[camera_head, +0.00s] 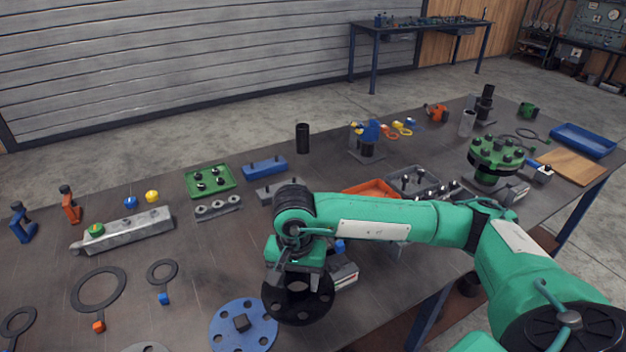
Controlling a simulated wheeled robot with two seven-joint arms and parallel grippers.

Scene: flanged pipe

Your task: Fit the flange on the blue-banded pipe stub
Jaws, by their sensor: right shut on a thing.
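My right arm comes in from the right, and its gripper (298,272) points down over the front middle of the table. It is shut on a dark round flange (300,312) with bolt holes, held flat near the front. The fingertips are largely hidden by the wrist and the flange. A blue disc (222,335) with holes and a dark square piece at its middle lies just left of the held flange. I cannot clearly make out a blue-banded pipe stub. A small blue part (340,246) shows beside my wrist, partly hidden. My left gripper is out of view.
Ring gaskets (77,293) lie at the left near a grey bar (135,235). A green tray (224,188), a black cylinder (303,138) and a blue-topped fixture (367,149) stand behind. A green bolted flange assembly (488,172) stands at the right. My arm covers part of an orange tray (365,189).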

